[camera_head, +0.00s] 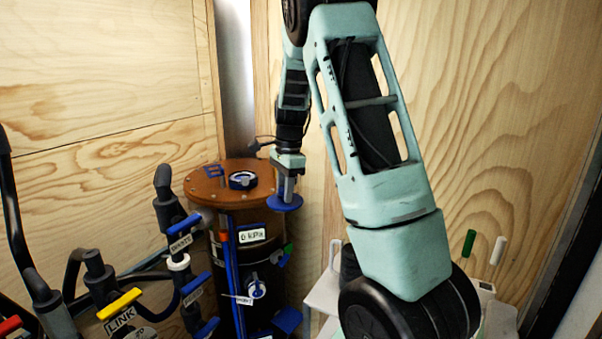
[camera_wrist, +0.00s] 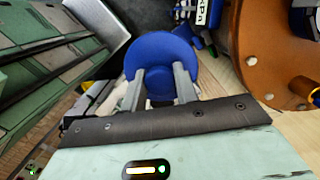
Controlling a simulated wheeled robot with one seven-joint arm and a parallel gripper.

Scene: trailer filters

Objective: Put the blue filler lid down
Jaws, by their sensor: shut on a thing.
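My gripper (camera_head: 288,184) is shut on the blue filler lid (camera_head: 284,203), a round blue disc held beside the upper right rim of the brown filter vessel. In the wrist view the blue lid (camera_wrist: 164,55) sits between my two fingers (camera_wrist: 160,88), and its far side shows past them. The brown vessel (camera_head: 207,183) has a bolted round top with a small blue-and-white fitting (camera_head: 242,180) and a blue bracket-like piece on it. Its top also shows at the right of the wrist view (camera_wrist: 268,50). The lid looks apart from the vessel.
Pipes with blue valve handles (camera_head: 184,232), one labelled yellow handle (camera_head: 119,304) and a pressure display (camera_head: 252,236) crowd the left and front of the vessel. Wooden walls are behind.

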